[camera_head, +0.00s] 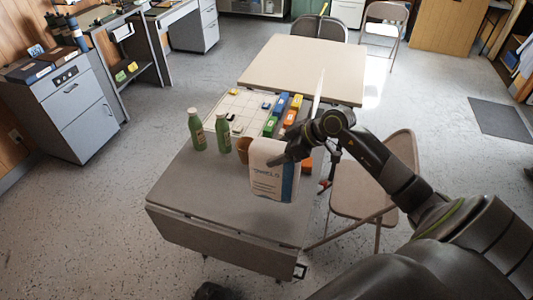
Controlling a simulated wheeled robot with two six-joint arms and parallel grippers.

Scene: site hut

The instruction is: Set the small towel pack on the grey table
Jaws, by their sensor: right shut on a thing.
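The small towel pack (268,178), white with printed lettering and a blue side band, is upright over the right part of the grey table (205,195). My right gripper (284,158) is shut on the pack's upper right part, and the arm reaches in from the right. I cannot tell whether the pack's bottom touches the table top. My left gripper is not in view.
Two green bottles (197,130) and a brown pot (243,149) stand just behind the pack. A white board (238,104) and several coloured boxes (270,126) lie farther back. A folding chair (362,190) is at the right. The table's front left is clear.

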